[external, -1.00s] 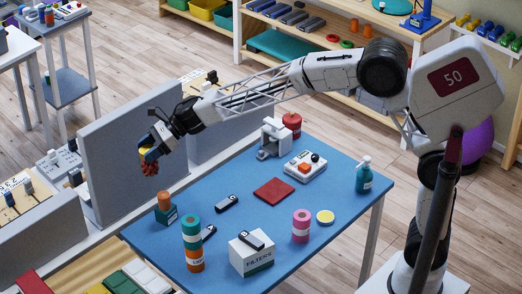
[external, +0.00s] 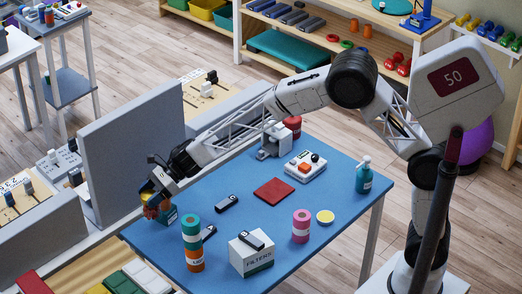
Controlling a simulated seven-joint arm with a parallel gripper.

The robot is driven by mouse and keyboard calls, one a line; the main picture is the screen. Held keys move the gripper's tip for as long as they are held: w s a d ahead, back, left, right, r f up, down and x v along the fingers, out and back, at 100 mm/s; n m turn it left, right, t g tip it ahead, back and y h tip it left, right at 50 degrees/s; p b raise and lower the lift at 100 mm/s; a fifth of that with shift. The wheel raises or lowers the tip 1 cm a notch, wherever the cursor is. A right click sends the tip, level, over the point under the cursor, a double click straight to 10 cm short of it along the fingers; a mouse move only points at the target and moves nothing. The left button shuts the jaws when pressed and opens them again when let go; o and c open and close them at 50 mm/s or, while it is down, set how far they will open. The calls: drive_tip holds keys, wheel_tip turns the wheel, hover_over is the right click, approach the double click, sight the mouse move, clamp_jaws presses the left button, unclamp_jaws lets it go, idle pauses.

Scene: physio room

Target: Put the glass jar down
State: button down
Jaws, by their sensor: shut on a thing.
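The glass jar (external: 151,212), with dark red contents, is held at the far left corner of the blue table. My gripper (external: 153,202) is shut on it from above and covers its upper part. The jar's base is low, close to the tabletop; I cannot tell whether it touches.
Teal-and-orange stacked cylinders (external: 193,243) and a dark clip-like object (external: 209,232) are near the jar. A white FILTERS box (external: 251,254), a red pad (external: 274,191) and a pink roll (external: 300,226) lie farther right. A grey partition (external: 130,150) rises behind the left corner.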

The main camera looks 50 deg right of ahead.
sight(152, 214)
drive_tip(key=shift+f, duration=1.05)
drive_tip(key=shift+f, duration=3.15)
drive_tip(key=shift+f, duration=0.1)
drive_tip(key=shift+f, duration=1.75)
drive_tip(key=shift+f, duration=0.1)
drive_tip(key=shift+c, duration=1.5)
unclamp_jaws()
